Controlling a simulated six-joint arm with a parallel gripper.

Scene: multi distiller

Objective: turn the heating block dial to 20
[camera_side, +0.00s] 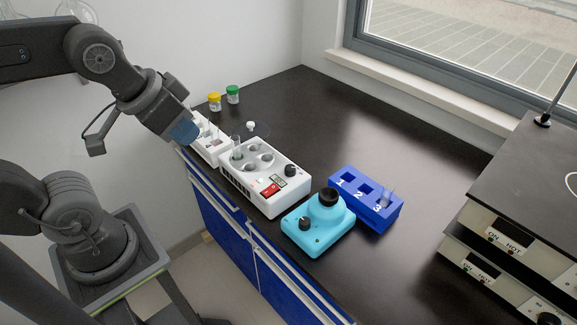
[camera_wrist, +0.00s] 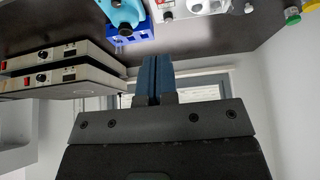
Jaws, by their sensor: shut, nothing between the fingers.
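The white heating block (camera_side: 262,190) stands on the dark bench in the middle of the side view, with round wells and a tube in one well. Its black dial (camera_side: 291,170) is on the top near the right end, beside a small display and a red switch (camera_side: 270,190). The number the dial points to is too small to read. In the wrist view the heating block (camera_wrist: 205,7) is cut off at the top edge, with its dial (camera_wrist: 168,16) visible. My gripper (camera_side: 186,131) is shut and empty, above the bench's left edge. Its blue fingers (camera_wrist: 156,76) are together in the wrist view.
A white rack (camera_side: 208,140) with tubes stands left of the heating block. A cyan mixer (camera_side: 318,232) and a blue numbered rack (camera_side: 365,197) stand to its right. Yellow-capped (camera_side: 214,101) and green-capped (camera_side: 233,94) jars are behind. Stacked hot plates (camera_side: 510,240) fill the right.

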